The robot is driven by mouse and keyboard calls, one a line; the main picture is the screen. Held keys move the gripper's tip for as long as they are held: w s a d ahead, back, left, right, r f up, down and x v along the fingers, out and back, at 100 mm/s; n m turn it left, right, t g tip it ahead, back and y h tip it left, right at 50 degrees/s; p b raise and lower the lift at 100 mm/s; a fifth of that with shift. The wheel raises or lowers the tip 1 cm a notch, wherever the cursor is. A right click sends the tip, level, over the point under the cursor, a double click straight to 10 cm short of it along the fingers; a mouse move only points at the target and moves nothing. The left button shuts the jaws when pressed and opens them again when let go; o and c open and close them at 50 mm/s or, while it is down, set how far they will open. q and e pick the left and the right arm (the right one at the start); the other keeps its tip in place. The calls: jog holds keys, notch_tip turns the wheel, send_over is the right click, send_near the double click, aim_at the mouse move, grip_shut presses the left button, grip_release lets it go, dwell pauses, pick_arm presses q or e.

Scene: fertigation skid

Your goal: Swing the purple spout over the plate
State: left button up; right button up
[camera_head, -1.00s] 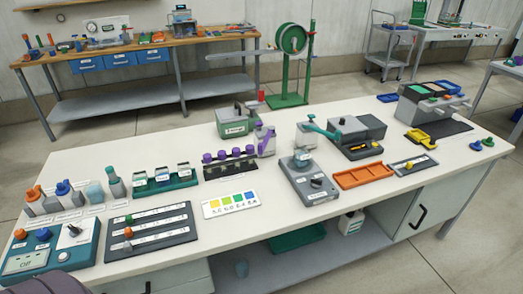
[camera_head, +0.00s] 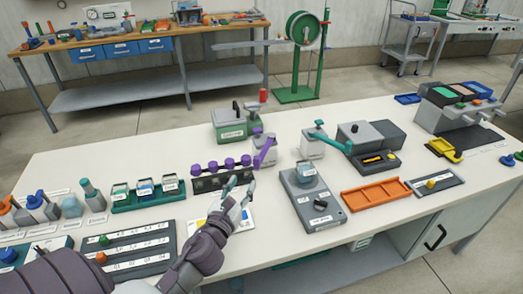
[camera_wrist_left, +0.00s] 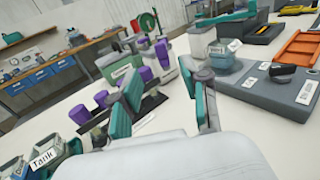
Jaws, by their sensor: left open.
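The purple spout (camera_head: 265,151) rises from a small pale grey block at the back of the bench, at the right end of a row of purple knobs (camera_head: 212,167). It also shows in the left wrist view (camera_wrist_left: 162,54), behind the fingers. The plate appears to belong to the grey device (camera_head: 320,207) with a dial, right of the spout; a labelled beaker (camera_head: 306,174) stands on it and covers its top. My left gripper (camera_head: 238,188) is open and empty, in front of the spout and knobs and apart from them. My right gripper is not in view.
A green box (camera_head: 229,130) stands behind the knobs. A block with a teal spout (camera_head: 333,141) stands behind the grey device. An orange tray (camera_head: 376,194) lies to the right. A colour card (camera_head: 243,222) lies partly under my arm. Bare bench lies between the knobs and the device.

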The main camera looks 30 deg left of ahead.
aim_at(256, 160)
pick_arm(q)
jog(key=p+x, duration=0.1)
jog(key=x, duration=0.6)
jog(key=shift+w+r, duration=0.2)
jog(key=shift+w, duration=0.15)
jog(key=x, duration=0.3)
jog(key=shift+w+a, duration=0.2)
jog(key=shift+w, duration=0.35)
jog(key=shift+w+a+f, duration=0.1)
jog(key=shift+w, duration=0.1)
jog(key=shift+c, duration=0.9)
jog(key=c, duration=0.5)
grip_shut()
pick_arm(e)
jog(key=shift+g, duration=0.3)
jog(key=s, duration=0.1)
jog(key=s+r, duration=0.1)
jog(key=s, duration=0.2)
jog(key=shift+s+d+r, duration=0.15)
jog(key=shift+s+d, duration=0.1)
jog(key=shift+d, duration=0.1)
